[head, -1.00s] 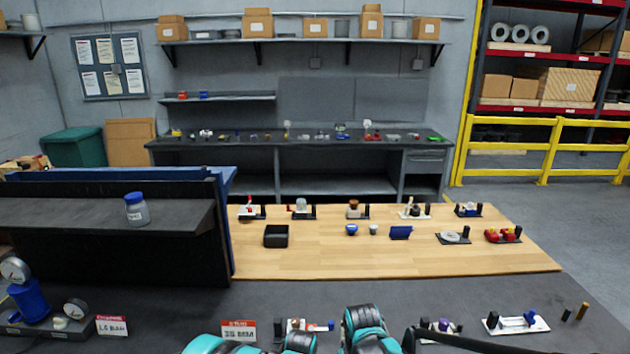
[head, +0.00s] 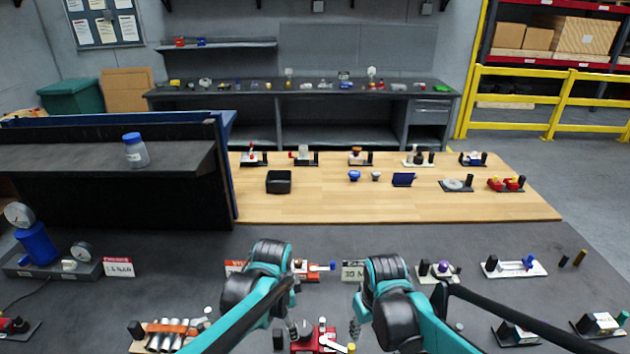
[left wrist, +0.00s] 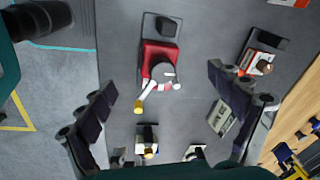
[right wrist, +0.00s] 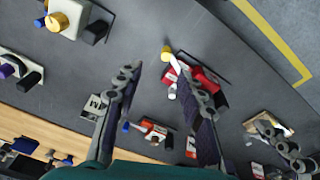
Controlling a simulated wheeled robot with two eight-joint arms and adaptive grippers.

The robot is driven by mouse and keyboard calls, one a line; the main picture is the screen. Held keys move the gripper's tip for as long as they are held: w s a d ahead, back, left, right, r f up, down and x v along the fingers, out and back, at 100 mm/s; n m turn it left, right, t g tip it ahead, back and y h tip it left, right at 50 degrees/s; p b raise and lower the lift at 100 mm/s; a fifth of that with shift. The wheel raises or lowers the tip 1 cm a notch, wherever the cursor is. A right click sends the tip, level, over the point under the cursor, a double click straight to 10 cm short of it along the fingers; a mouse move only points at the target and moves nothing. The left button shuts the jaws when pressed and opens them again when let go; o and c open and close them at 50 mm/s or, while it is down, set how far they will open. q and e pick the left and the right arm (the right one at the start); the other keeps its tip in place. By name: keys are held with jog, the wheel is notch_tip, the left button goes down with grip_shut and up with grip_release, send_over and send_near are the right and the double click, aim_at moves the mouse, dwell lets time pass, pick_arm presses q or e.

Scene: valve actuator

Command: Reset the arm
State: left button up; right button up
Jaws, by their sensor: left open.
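A red valve actuator (head: 303,341) with a white lever and yellow tip sits on the dark table at the bottom of the head view, partly cut off. In the left wrist view, the red actuator (left wrist: 160,56) lies between my left gripper's fingers, and its white lever points down-left to a yellow tip (left wrist: 139,105). My left gripper (head: 298,329) is open and empty above it. My right gripper (head: 355,328) is open, to the right of the actuator. In the right wrist view, the red actuator (right wrist: 212,88) is partly hidden by one finger, and the yellow tip (right wrist: 166,52) shows beyond the fingertips.
A fixture with silver and orange cylinders (head: 168,336) stands left of the actuator. A smaller red device (head: 307,270) and a purple-knobbed device (head: 440,270) stand behind. A gauge stand (head: 50,262) is at far left.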

pick_arm(q)
jog(key=s+a+f+n+t+b, duration=0.2)
jog(key=s+a+n+b, duration=0.3)
jog(key=s+n, duration=0.1)
jog(key=s+a+f+n+t+b, duration=0.3)
jog(key=s+a+n+b, duration=0.2)
jog(key=s+n, duration=0.2)
jog(key=shift+s+a+f+n, duration=0.2)
jog(key=shift+s+n, duration=0.1)
jog(key=shift+s, duration=0.85)
pick_arm(e)
jog(key=s+d+f+m+t, duration=0.2)
jog(key=s, duration=0.4)
jog(key=s+d+f+m+t, duration=0.2)
jog(key=s+d+f+t, duration=0.1)
jog(key=s, duration=0.2)
jog(key=shift+s+d, duration=0.25)
jog(key=shift+s, duration=0.1)
